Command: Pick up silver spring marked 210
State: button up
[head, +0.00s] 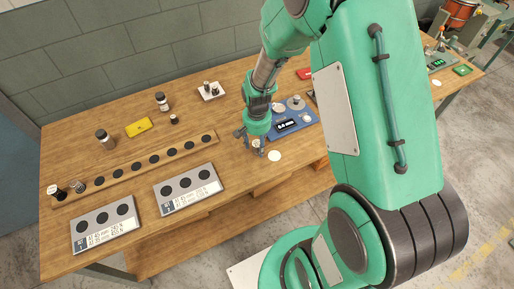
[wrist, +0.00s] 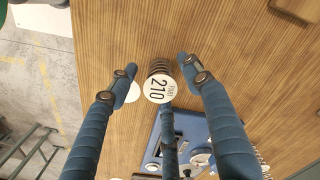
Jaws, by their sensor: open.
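The spring marked 210 (wrist: 158,67) shows in the wrist view as dark coils behind a round white tag reading "PART 210" (wrist: 157,89). It is between the blue fingers of my gripper (wrist: 156,72), with visible gaps to the left and right fingers. A middle finger lies below the tag in the picture; whether it touches the spring I cannot tell. In the head view my gripper (head: 253,137) points down at the wooden table, just left of the blue device, and a small part of the spring (head: 257,147) shows at its fingers.
The blue measuring device (head: 290,124) stands close right of my gripper. A flat white disc (head: 274,156) lies nearby on the table. A long wooden rack (head: 120,174) with dark round spots and two grey plates (head: 106,222) (head: 188,190) are to the left.

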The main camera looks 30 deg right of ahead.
aim_at(258, 145)
jog(key=shift+c, duration=0.5)
grip_shut()
jog(key=shift+r, duration=0.1)
jog(key=shift+r, duration=0.5)
jog(key=shift+s+r+p, duration=0.2)
jog(key=shift+r+p, duration=0.05)
jog(key=shift+r, duration=0.4)
jog(key=shift+s+r+p, duration=0.15)
jog(key=shift+r+p, duration=0.1)
jog(key=shift+r, duration=0.35)
jog(key=s+a+r+p, duration=0.1)
jog(key=s+a, duration=0.1)
jog(key=s, duration=1.3)
jog(key=shift+a+r+p, duration=0.15)
jog(key=shift+a+p, duration=0.05)
jog(key=shift+p, duration=0.1)
jog(key=shift+s, duration=0.1)
